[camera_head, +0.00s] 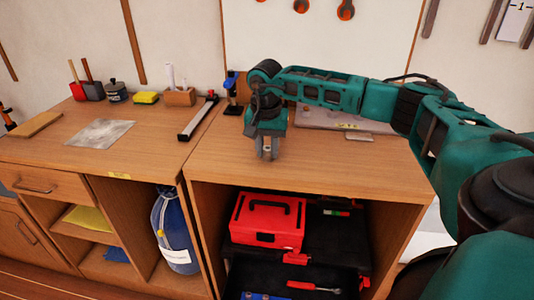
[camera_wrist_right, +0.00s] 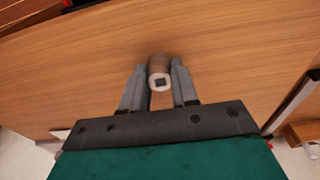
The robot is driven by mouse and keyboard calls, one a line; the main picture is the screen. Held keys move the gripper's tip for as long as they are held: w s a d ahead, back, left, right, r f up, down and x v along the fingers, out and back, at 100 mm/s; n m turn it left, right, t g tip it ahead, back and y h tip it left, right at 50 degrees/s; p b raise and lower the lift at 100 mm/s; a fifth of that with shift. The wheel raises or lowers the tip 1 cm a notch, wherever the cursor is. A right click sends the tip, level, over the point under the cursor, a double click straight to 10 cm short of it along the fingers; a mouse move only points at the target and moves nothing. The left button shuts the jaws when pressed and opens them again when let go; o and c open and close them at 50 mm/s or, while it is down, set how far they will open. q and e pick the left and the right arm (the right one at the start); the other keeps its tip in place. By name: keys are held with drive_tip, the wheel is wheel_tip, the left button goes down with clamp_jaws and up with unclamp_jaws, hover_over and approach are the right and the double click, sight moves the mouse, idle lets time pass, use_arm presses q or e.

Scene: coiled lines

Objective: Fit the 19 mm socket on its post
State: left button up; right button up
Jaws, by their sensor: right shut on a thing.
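My right gripper (camera_head: 267,152) points down just above the top of the right-hand wooden cabinet. In the right wrist view the right gripper (camera_wrist_right: 159,82) is shut on a short metal socket (camera_wrist_right: 159,64), whose end with a square hole faces the camera. No size marking on it can be read. A flat grey board (camera_head: 312,118) with round spots and a yellow label lies behind and right of the gripper, partly hidden by my arm. I cannot make out which post is for the 19 mm socket. My left gripper is not in view.
A small light block (camera_head: 358,136) lies in front of the board. A blue and black stand (camera_head: 232,92) is at the back left of the cabinet top. The front of the top is clear. A red toolbox (camera_head: 268,222) sits on the shelf below.

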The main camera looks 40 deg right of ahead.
sight(267, 153)
drive_tip(key=shift+r+p, duration=0.45)
drive_tip(key=shift+p, duration=0.05)
clamp_jaws()
drive_tip(key=shift+r+p, duration=0.95)
drive_tip(key=shift+r, duration=0.2)
drive_tip(key=shift+f, duration=0.1)
